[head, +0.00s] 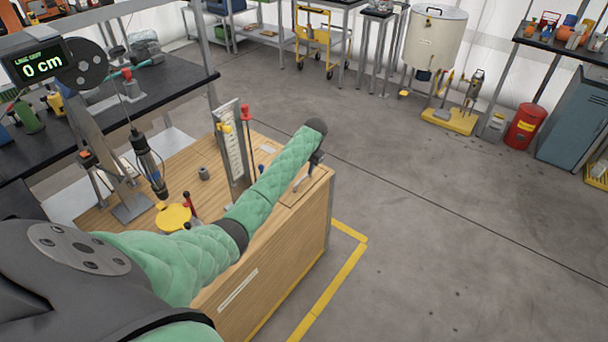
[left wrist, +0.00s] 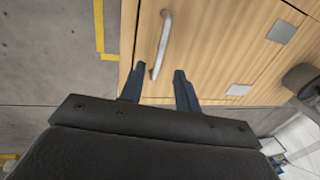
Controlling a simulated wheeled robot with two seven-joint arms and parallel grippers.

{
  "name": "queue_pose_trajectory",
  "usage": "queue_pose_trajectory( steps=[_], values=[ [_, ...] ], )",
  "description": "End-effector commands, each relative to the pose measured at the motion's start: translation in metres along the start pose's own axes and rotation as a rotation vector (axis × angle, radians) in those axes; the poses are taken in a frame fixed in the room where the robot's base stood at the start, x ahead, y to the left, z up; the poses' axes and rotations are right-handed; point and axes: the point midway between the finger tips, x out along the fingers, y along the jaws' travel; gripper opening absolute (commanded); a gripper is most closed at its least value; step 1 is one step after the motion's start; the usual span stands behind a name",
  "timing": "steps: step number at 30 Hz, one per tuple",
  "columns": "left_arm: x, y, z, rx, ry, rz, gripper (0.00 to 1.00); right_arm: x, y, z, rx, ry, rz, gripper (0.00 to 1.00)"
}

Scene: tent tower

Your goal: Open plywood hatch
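The plywood hatch (head: 303,192) is a flat panel in the top of the wooden cabinet (head: 270,250), at its far right corner. It looks closed. In the left wrist view the hatch (left wrist: 210,45) carries a silver bar handle (left wrist: 163,42). My left gripper (head: 315,163) is above the hatch, partly hidden by its own wrist in the head view. In the left wrist view my left gripper (left wrist: 159,70) is open, with the handle's near end showing between its two dark fingers. I cannot tell whether they touch it. My right gripper is not in view.
Two grey metal plates (left wrist: 283,32) lie on the wood beside the handle. A tall gauge panel (head: 231,150) and a yellow disc (head: 173,217) stand on the cabinet, left of my forearm. Yellow floor tape (head: 330,285) borders the cabinet. The floor to the right is clear.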

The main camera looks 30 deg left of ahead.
Motion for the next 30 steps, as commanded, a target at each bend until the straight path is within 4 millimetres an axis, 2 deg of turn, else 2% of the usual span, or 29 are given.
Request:
queue_pose_trajectory(
  steps=[6, 12, 23, 28, 30],
  values=[
    [0.031, 0.000, 0.001, 0.001, -0.002, 0.000, 0.32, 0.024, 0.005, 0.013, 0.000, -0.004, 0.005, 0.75],
    [0.050, 0.000, 0.000, 0.000, 0.000, -0.001, 0.32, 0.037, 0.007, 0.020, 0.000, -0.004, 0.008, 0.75],
    [0.055, 0.000, 0.000, 0.000, 0.002, -0.001, 0.32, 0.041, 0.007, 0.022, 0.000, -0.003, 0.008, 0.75],
    [0.055, 0.000, 0.000, 0.000, 0.002, -0.001, 0.00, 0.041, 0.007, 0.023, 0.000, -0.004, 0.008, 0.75],
    [0.055, 0.000, 0.000, 0.000, 0.002, -0.001, 0.00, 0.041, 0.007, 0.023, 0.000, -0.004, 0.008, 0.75]
  ],
)
